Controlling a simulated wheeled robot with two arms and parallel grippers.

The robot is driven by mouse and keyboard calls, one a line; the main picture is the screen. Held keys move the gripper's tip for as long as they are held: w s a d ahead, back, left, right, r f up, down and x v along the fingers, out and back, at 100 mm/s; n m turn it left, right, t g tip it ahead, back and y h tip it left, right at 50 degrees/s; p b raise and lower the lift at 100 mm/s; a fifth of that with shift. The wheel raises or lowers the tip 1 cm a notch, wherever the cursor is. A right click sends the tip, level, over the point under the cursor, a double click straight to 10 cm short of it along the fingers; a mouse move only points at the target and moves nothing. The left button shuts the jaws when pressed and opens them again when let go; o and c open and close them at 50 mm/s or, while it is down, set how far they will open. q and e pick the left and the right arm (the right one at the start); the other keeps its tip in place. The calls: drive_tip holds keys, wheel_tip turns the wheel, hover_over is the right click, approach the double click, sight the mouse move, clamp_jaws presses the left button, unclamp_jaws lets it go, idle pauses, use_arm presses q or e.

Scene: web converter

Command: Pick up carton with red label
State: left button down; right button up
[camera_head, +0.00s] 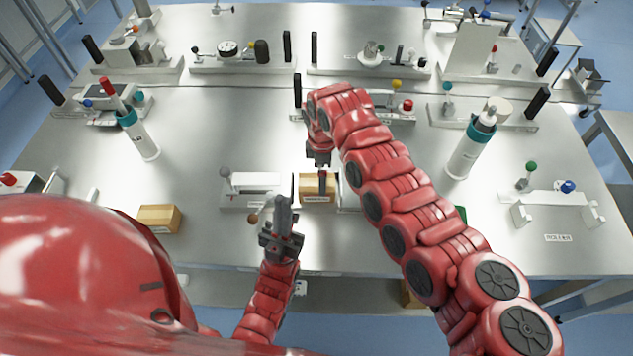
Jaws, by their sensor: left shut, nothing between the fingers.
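A small brown carton (309,189) sits on the metal table at front centre, partly covered by my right gripper. Another brown carton (159,217) lies on the table at front left, with a whitish label on its front. I cannot make out a red label on either one. My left gripper (283,209) is shut and empty, pointing away from me just left of the centre carton. My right gripper (322,186) points down at the centre carton; its fingertips are too small and dark to tell whether they grip it.
A white-topped fixture (254,182) stands just left of the centre carton. Teal-and-white cylinders stand at left (140,138) and right (470,148). Several devices line the back of the table.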

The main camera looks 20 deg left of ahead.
wheel_tip(320, 180, down, 2)
drive_tip(key=shift+s+p, duration=0.15)
drive_tip(key=shift+p, duration=0.2)
drive_tip(key=shift+f, duration=0.4)
drive_tip(key=c, duration=1.3)
